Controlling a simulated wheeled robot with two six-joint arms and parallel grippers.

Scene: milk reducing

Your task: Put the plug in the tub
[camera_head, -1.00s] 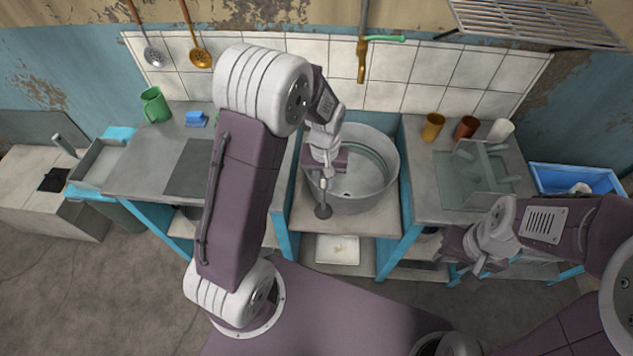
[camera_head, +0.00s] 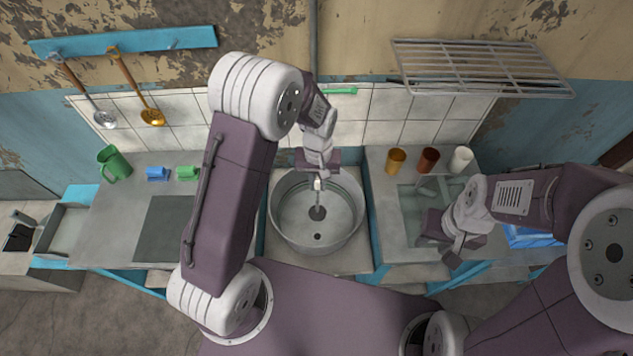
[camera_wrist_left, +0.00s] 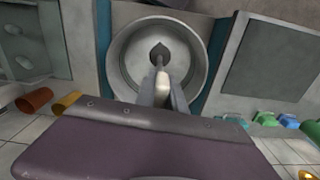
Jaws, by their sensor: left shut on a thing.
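The tub (camera_head: 277,218) is a round grey metal basin between two counters. A small dark drain hole (camera_head: 317,237) shows in its floor. The plug (camera_head: 317,213) is a dark round disc on a stem with a pale handle. My left gripper (camera_head: 318,184) is shut on the plug's handle, and the plug hangs within the tub's outline, slightly behind the drain hole. In the left wrist view the plug (camera_wrist_left: 159,51) shows beyond my left gripper (camera_wrist_left: 163,80), over the tub (camera_wrist_left: 122,50). Its height above the floor is unclear. My right gripper (camera_head: 454,252) is by the right counter; its jaws are unclear.
The right counter holds an orange cup (camera_head: 396,161), a brown cup (camera_head: 428,160), a white cup (camera_head: 461,159) and a sunken sink. The left counter holds a green mug (camera_head: 113,164), a blue sponge (camera_head: 157,174) and a green sponge (camera_head: 187,173). A wire rack (camera_head: 480,68) hangs above.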

